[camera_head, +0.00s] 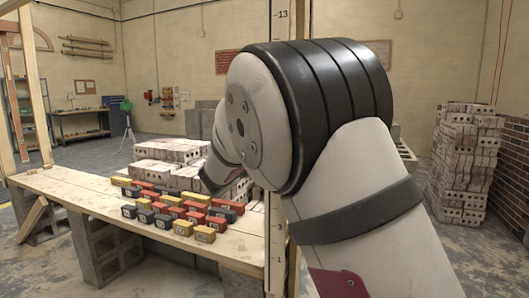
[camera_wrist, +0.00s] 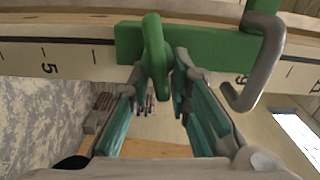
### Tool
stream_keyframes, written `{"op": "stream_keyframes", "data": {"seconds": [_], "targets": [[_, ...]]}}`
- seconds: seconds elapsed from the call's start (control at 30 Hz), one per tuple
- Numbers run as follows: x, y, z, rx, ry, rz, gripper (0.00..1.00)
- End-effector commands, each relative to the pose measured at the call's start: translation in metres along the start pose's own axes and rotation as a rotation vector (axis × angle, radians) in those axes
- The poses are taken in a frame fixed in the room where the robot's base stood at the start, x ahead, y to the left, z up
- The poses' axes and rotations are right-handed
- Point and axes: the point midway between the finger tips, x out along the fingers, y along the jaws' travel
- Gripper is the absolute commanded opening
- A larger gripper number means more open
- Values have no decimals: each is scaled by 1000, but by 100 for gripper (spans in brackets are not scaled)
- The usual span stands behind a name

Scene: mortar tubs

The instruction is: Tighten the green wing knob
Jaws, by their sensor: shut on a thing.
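The green wing knob (camera_wrist: 154,50) shows in the wrist view, standing edge-on at the front of a green clamp block (camera_wrist: 200,42). The block sits across a pale marked rod (camera_wrist: 70,55) with black numbers. My gripper (camera_wrist: 162,75) has its two teal-sided fingers on either side of the knob's lower part, shut on it. A grey bent hook (camera_wrist: 258,60) hangs from the block to the right of the knob. In the head view my arm hides the gripper and the knob. The upright rod (camera_head: 276,240) shows there beside my arm.
A plank table (camera_head: 95,195) on concrete blocks bears several red, yellow and dark small blocks (camera_head: 180,212). Pale brick stacks stand behind them (camera_head: 170,150) and at the right (camera_head: 465,150). A green tripod instrument (camera_head: 127,108) stands farther back. Floor is open at the back left.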

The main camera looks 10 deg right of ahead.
Motion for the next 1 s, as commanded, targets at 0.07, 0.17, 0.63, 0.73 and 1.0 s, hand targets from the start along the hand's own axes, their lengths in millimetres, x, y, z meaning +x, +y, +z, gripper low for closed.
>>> {"op": "stream_keyframes", "data": {"seconds": [0.07, 0.17, 0.63, 0.73, 1.0], "targets": [[0, 1, 1, -2, -4, 1, 0], [0, 1, 2, -2, -4, 1, 0], [0, 0, 3, -2, -6, 0, 0], [0, 0, 3, -2, -7, 0, 0], [-1, 0, 3, -2, -6, 0, 41]]}}
